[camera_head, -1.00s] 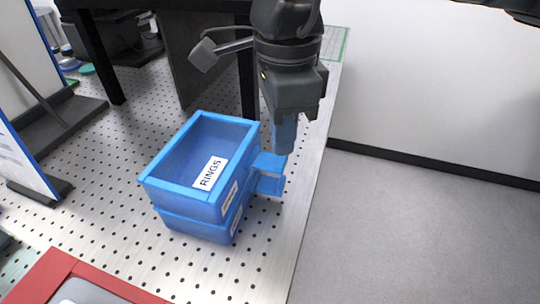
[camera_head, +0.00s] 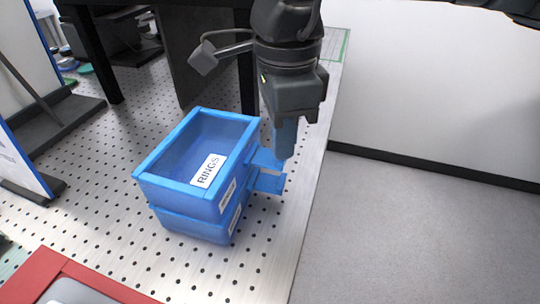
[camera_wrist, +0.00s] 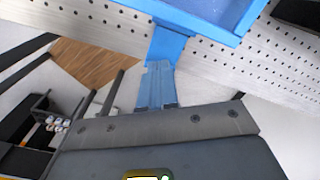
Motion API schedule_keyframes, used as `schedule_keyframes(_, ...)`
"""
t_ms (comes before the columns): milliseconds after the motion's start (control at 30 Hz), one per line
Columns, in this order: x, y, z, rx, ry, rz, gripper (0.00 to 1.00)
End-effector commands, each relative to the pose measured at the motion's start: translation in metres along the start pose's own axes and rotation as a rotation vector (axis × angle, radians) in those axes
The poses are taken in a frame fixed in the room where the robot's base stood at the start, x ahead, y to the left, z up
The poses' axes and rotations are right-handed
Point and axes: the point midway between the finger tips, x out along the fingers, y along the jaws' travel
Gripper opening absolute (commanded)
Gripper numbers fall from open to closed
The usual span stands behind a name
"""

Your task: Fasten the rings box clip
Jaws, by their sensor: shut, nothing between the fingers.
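The blue rings box (camera_head: 218,205) stands on the perforated metal table, with a "RINGS" label on its recessed lid and more labels on its side. It is in two layers, a lid part over a lower part. Two blue tabs (camera_head: 268,184) stick out from its right side, one above the other with a gap between. My gripper (camera_head: 284,155) is shut and points down at the tabs, its blue fingers by the upper tab. In the wrist view the shut fingers (camera_wrist: 158,85) reach the blue tab (camera_wrist: 166,47) at the box edge; whether they touch is unclear.
The perforated table (camera_head: 270,255) has its right edge close to the box, with grey floor beyond. A red-framed tray (camera_head: 75,280) is at the lower left. Dark uprights and a panel (camera_head: 207,65) stand behind the box. The table in front of the box is clear.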

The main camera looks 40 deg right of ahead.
Motion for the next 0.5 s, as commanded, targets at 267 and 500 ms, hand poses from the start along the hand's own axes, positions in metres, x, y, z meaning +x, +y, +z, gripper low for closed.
schedule_keyframes(267,0.008,0.000,0.000,0.000,0.000,-0.001,0.00)
schedule_keyframes(500,0.013,0.000,0.000,0.000,0.000,-0.001,0.00)
